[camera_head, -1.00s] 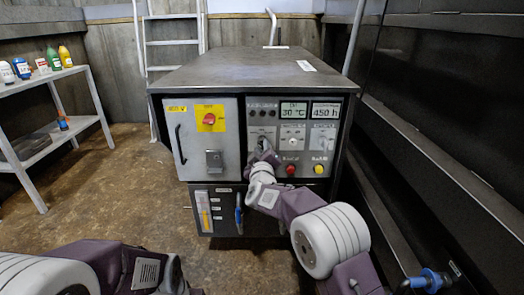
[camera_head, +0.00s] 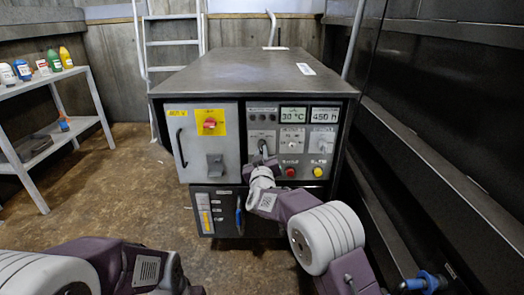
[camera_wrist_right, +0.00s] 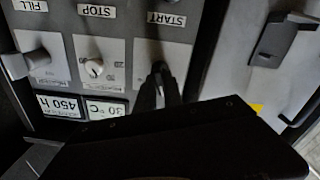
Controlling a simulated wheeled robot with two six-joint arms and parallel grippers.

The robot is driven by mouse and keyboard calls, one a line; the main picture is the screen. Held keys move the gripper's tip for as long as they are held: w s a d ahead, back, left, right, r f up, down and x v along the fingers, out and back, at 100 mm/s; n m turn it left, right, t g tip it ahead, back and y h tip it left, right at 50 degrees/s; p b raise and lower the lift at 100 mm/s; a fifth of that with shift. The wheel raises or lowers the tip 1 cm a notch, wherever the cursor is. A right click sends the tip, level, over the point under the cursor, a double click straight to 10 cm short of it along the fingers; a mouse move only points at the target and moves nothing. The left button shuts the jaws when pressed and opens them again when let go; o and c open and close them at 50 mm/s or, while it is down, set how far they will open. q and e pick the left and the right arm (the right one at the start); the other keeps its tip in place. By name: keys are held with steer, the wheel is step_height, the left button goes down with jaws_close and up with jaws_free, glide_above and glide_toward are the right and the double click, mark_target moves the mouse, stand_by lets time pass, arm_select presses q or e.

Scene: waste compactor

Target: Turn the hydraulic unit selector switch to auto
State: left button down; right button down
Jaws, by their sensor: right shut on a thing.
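The control panel on the front of the compactor's hydraulic unit (camera_head: 252,75) carries a row of three switches under two displays. My right gripper (camera_head: 263,152) is at the leftmost of these switches, and its fingers hide most of that switch. In the right wrist view, which is upside down, the dark fingers (camera_wrist_right: 160,85) are shut on this switch's knob, on a light plate beside the START label. The knob's setting and small lettering cannot be read.
A middle knob (camera_head: 292,143) and a right-hand lever switch (camera_head: 322,144) sit beside it. Below are a red button (camera_head: 291,171) and a yellow button (camera_head: 318,171). A grey door with a red switch (camera_head: 210,123) is at left. A shelf (camera_head: 40,78) stands further left.

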steer(key=shift+f+m+b, duration=0.1)
steer(key=shift+m+b, duration=0.55)
steer(key=shift+m, duration=5.75)
steer(key=c, duration=1.5)
jaws_free()
steer(key=shift+o, duration=0.2)
steer(key=s, duration=0.9)
steer(key=shift+p, duration=0.3)
